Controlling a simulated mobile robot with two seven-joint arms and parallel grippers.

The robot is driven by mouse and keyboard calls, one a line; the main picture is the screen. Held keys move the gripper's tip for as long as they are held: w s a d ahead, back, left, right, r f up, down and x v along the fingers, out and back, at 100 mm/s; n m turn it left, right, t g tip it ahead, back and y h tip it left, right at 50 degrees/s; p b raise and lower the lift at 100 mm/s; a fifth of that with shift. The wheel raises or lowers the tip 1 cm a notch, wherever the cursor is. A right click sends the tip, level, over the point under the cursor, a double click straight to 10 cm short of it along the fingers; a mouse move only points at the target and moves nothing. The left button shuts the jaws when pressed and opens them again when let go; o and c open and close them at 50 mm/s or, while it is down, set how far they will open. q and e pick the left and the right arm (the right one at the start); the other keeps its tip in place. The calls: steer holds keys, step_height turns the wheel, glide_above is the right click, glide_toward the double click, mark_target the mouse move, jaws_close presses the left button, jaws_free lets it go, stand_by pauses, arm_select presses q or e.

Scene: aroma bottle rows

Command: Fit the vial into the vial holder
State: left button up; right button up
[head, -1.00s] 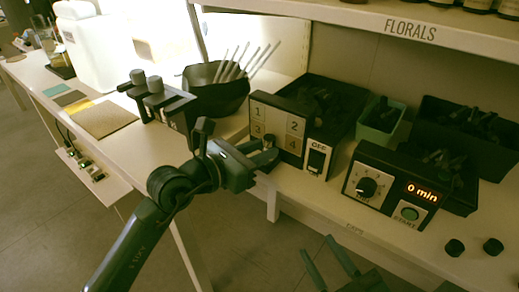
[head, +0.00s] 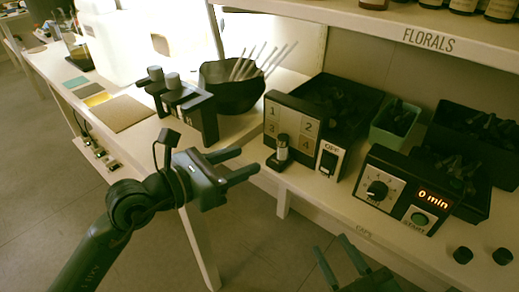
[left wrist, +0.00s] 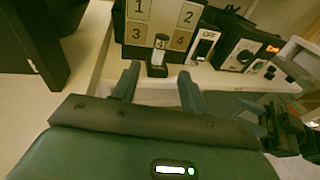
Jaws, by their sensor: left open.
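A small vial (head: 281,147) with a dark cap stands upright in a dark base, seemingly the vial holder (head: 277,163), in front of the numbered panel. I cannot tell how deep it sits. In the left wrist view the vial (left wrist: 159,45) stands ahead, between the lines of my fingers, on the dark base (left wrist: 157,70). My left gripper (head: 249,163) is open and empty, left of the vial and apart from it; its fingers also show in the left wrist view (left wrist: 160,78). My right gripper (head: 330,246) is open and empty at the bottom.
The panel (head: 292,128) numbered 1 to 4 and an OFF switch (head: 329,160) stand behind. A timer box (head: 392,190) is right. A black rack (head: 205,118) with grey-topped pieces and a dark bowl (head: 228,92) are left. Two dark caps (head: 463,255) lie at the right.

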arm_select(q)
steer(key=s+r+n+t+h, duration=0.1)
steer(key=s+n+t+h, duration=0.25)
steer(key=s+n, duration=1.05)
steer(key=a+f+n+t+y, duration=0.1)
steer(key=f+n+y, duration=0.3)
steer(key=n, duration=0.8)
steer(key=w+a+f+n+t+y, duration=0.1)
steer(key=a+f+n+y, duration=0.2)
steer(key=n, duration=1)
step_height(320, 180, down, 3)
steer(key=shift+w+f+y, duration=0.1)
steer(key=shift+w+y, duration=0.1)
steer(key=shift+y, duration=0.65)
